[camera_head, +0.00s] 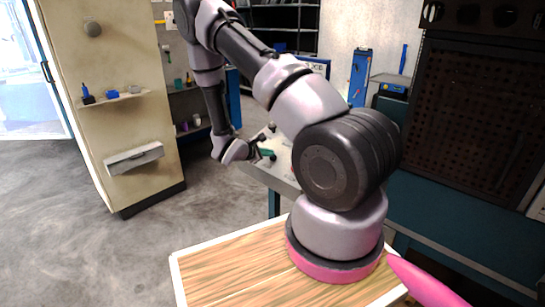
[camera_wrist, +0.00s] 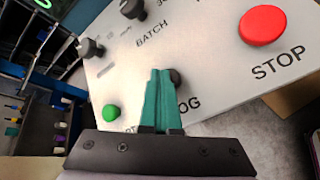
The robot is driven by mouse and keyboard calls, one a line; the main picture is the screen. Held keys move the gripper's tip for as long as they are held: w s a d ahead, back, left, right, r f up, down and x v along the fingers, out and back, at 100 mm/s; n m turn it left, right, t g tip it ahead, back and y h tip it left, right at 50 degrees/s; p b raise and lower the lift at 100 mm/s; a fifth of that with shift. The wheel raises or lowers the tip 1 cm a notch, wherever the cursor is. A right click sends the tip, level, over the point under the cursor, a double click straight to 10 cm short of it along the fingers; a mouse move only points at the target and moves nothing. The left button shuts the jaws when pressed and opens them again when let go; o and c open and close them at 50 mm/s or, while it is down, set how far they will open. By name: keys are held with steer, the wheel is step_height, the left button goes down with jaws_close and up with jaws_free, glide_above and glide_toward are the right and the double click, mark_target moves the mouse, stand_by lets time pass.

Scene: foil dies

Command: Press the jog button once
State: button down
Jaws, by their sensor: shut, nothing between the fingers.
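In the wrist view, a dark round button (camera_wrist: 177,76) sits above the partly covered lettering "OG" on a pale control panel (camera_wrist: 222,82). It is probably the jog button. My gripper (camera_wrist: 160,72) has its teal fingers shut and empty, and they hide the left part of this button and the start of its label. I cannot tell whether the fingertips touch the button or hover over it. In the head view, my gripper (camera_head: 268,153) is small and close above the panel, whose details there are too small to read.
The panel also carries a red STOP button (camera_wrist: 263,25), a green button (camera_wrist: 111,112), a dark BATCH knob (camera_wrist: 134,9) and another dark knob (camera_wrist: 91,48). A beige cabinet (camera_head: 125,130) with a small shelf stands left of my arm. Open floor (camera_head: 90,235) lies in front of it.

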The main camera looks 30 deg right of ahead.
steer(key=shift+r, duration=0.15)
steer(key=shift+s+a+r, duration=0.1)
steer(key=shift+a+r, duration=0.2)
steer(key=shift+r, duration=0.4)
steer(key=shift+s+a+r, duration=0.1)
steer(key=shift+a+r, duration=0.15)
steer(key=shift+r, duration=0.55)
steer(key=shift+s+a+r, duration=0.1)
steer(key=shift+a+r, duration=0.15)
steer(key=shift+r, duration=0.55)
steer(key=shift+s+a+r, duration=0.1)
steer(key=shift+a+r, duration=0.15)
steer(key=shift+r, duration=0.55)
